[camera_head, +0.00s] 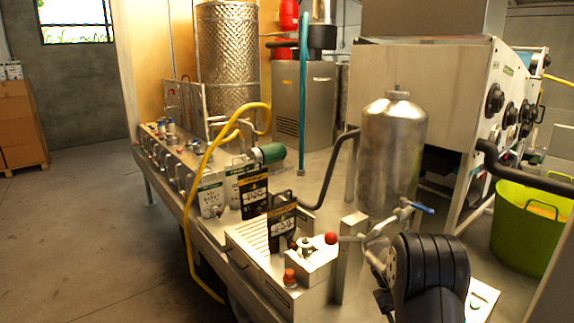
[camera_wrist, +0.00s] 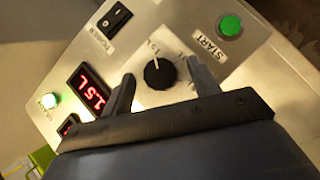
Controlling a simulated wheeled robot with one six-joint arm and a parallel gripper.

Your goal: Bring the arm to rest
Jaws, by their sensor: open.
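My gripper (camera_wrist: 160,72) is open in the wrist view, with one finger on each side of a round black knob (camera_wrist: 159,74). No firm contact with the knob shows, and I cannot tell the height of the fingers above it. The knob sits on a pale metal control panel (camera_wrist: 75,40). In the head view my black arm (camera_head: 430,272) is at the lower right, in front of the trailer deck; its jaws cannot be made out there.
The panel holds a green START button (camera_wrist: 230,25), a black POWER switch (camera_wrist: 118,20), a lit green lamp (camera_wrist: 50,99) and a red display (camera_wrist: 88,88) reading 1.5 L. A steel tank (camera_head: 392,150) and green tub (camera_head: 525,230) stand near my arm. Open floor (camera_head: 80,230) lies left.

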